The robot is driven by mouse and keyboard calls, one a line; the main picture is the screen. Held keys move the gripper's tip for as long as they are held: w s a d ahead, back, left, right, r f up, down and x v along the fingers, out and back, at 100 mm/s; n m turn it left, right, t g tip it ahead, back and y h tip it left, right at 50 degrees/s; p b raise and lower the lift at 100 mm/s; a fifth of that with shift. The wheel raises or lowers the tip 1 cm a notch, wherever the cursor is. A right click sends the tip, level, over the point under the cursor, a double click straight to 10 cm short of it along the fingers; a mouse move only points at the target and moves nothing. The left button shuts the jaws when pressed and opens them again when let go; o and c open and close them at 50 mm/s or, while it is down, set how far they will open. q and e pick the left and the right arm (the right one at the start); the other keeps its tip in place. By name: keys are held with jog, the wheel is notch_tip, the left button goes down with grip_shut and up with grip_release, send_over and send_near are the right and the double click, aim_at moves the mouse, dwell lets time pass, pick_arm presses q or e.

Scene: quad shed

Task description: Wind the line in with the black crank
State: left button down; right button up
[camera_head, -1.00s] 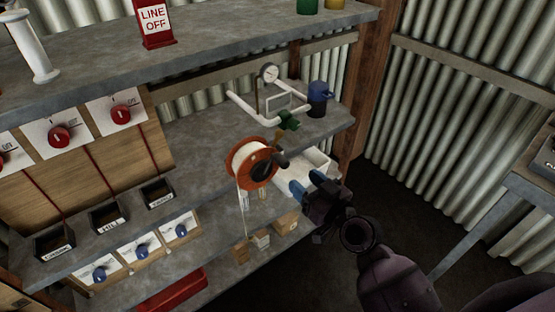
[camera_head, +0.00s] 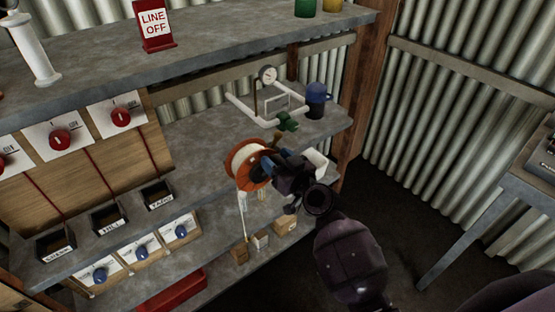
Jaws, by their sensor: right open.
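An orange reel (camera_head: 246,166) wound with white line is mounted at the front edge of the middle shelf. A pale line (camera_head: 243,215) hangs straight down from it. My right gripper (camera_head: 268,165) is open at the right side of the reel, with its blue fingertips close to the hub. The black crank is hidden behind the gripper, so I cannot tell whether the fingers touch it. My left gripper is not in view.
White pipework with a gauge (camera_head: 267,75) and a green valve (camera_head: 288,122) stands just behind the reel. A blue-topped container (camera_head: 316,98) is to its right. A white bin (camera_head: 316,162) sits behind my gripper. Small boxes (camera_head: 260,240) stand below. A red "LINE OFF" sign (camera_head: 153,26) stands above.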

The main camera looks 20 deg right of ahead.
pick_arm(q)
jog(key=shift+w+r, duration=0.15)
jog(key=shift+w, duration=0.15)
pick_arm(e)
grip_shut()
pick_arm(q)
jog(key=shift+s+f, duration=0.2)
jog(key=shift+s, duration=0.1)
pick_arm(e)
jog(key=shift+d+f, duration=0.2)
jog(key=shift+f, duration=0.05)
